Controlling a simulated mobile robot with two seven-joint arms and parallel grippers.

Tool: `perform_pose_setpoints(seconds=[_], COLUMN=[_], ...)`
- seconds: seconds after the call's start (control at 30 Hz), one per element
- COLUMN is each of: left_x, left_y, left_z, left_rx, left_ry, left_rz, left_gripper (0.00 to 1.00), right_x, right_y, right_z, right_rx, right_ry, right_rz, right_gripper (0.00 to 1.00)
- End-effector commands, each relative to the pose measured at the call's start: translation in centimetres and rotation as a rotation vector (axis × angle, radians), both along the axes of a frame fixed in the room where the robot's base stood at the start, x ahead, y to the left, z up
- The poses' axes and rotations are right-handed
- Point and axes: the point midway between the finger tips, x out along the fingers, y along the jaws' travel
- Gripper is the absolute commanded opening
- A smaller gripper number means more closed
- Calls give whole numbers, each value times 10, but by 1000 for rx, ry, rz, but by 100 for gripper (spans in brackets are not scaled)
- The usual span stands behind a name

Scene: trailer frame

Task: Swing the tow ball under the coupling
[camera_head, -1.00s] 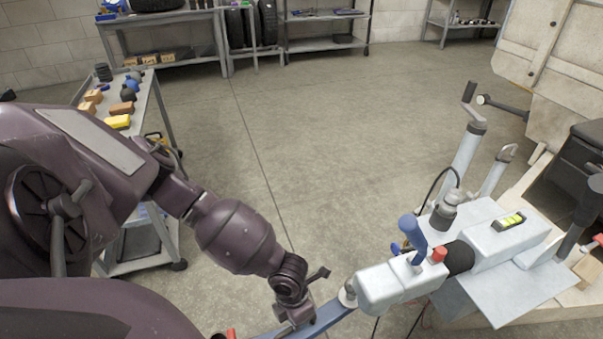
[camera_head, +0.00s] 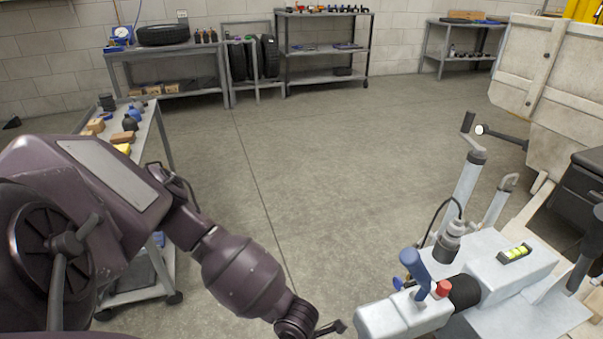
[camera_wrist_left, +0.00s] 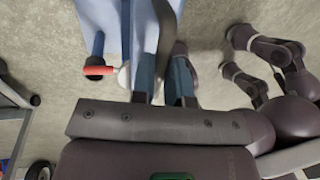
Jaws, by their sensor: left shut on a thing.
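The coupling (camera_head: 400,315) is a pale blue box with a blue handle (camera_head: 415,272) and a red knob at the lower right of the head view. My left wrist shows left of it; its fingertips are cut off by the lower edge. In the left wrist view my left gripper (camera_wrist_left: 162,82) is shut on a narrow dark bar (camera_wrist_left: 166,35), which I take for the tow ball's swing arm. A pale blue surface (camera_wrist_left: 115,15) lies beyond the fingers. The tow ball cannot be made out clearly.
A level vial (camera_head: 515,253) lies on the trailer frame, with a jack post (camera_head: 463,195) behind it. A cart (camera_head: 150,150) with small parts stands left. A blue post with a red piece (camera_wrist_left: 97,69) is close beside my left fingers. The middle floor is clear.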

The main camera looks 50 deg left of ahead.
Motion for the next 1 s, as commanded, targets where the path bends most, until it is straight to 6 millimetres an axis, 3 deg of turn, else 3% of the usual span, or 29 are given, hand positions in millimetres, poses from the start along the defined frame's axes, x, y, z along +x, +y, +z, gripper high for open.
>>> perform_pose_setpoints(seconds=[0.03,0.07,0.23,0.57,1.0], left_x=[-3,-3,-2,0,7], left_y=[-3,-4,-3,-1,12], left_z=[-1,-1,-1,4,76], left_rx=[-7,-7,-6,-3,-3], left_ry=[3,3,3,-1,-8], left_rz=[-8,-8,-6,-4,-4], left_gripper=[0,16,40,40,40], right_x=[-1,-1,-2,-2,0], right_y=[0,0,1,1,3], right_z=[-1,-2,-4,-2,7], right_rx=[1,0,1,0,-31], right_ry=[3,4,9,7,63], right_rz=[1,1,3,4,19], right_gripper=[43,43,43,43,43])
